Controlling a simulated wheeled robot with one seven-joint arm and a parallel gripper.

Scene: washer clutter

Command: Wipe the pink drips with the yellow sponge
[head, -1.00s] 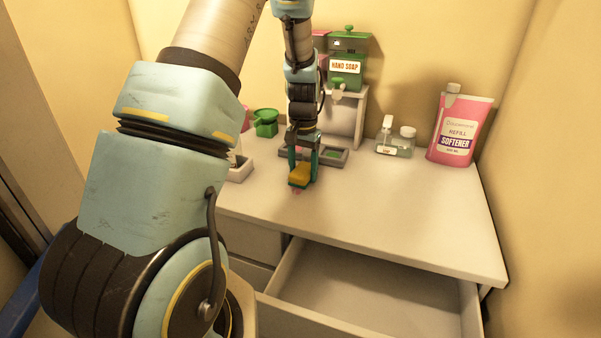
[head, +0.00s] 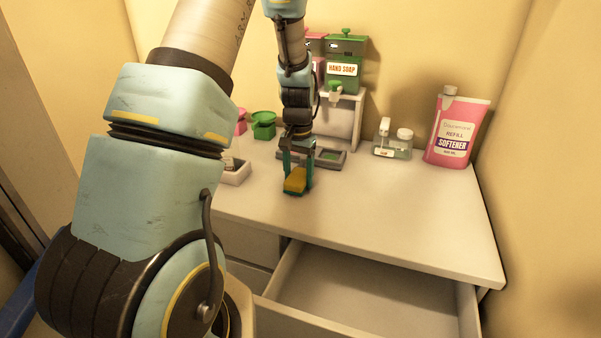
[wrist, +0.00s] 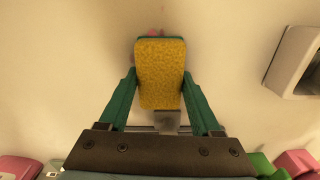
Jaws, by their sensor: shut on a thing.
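The yellow sponge (head: 295,181) has a green layer and is held between the two green fingers of my gripper (head: 298,178). It is at or just above the pale counter (head: 400,215); I cannot tell if it presses on it. In the wrist view the sponge (wrist: 160,75) fills the space between the fingertips of my gripper (wrist: 160,85). A little of the pink drips (wrist: 153,34) shows just past the sponge's far end. The sponge hides the spot behind it, and no pink mark shows on the counter in the head view.
A grey tray (head: 328,158) and the green hand soap dispenser (head: 345,75) stand behind my gripper. A white box (head: 236,173) is to its left. An open drawer (head: 375,282) juts out below the counter's front.

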